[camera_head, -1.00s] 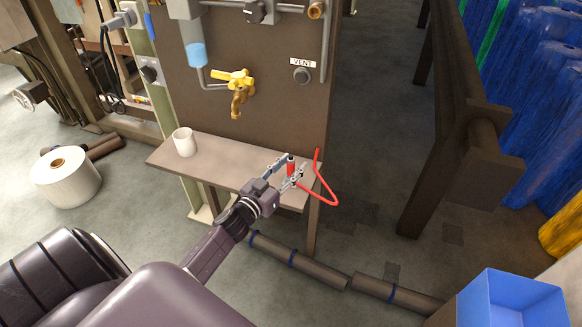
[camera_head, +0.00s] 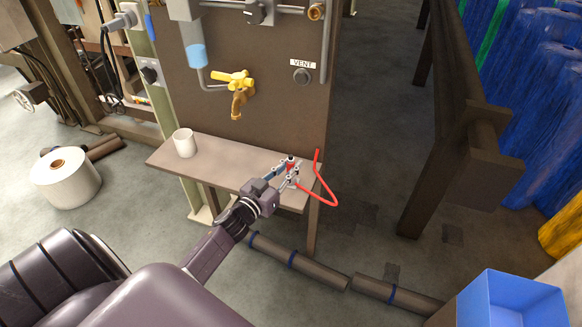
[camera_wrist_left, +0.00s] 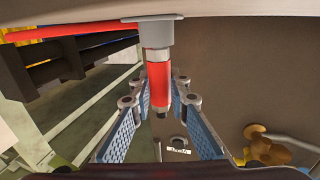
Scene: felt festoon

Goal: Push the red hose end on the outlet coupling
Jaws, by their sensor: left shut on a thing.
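The red hose end (camera_head: 291,164) stands upright at the right part of the shelf. The thin red hose (camera_head: 327,192) loops from its foot out past the shelf's right edge and back up. My left gripper (camera_head: 291,170) is shut on the hose end. In the left wrist view the red hose end (camera_wrist_left: 159,82), with a grey collar (camera_wrist_left: 158,32), lies between the finger pads. A brass round fitting (camera_head: 316,12) at the top right of the brown panel looks like the outlet coupling. My right gripper is not in view.
A white cup (camera_head: 184,143) stands on the shelf (camera_head: 222,160) at the left. A yellow-handled brass tap (camera_head: 236,85) and a dark knob under a VENT label (camera_head: 302,63) stick out of the panel. A blue bin (camera_head: 510,303) is at the lower right.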

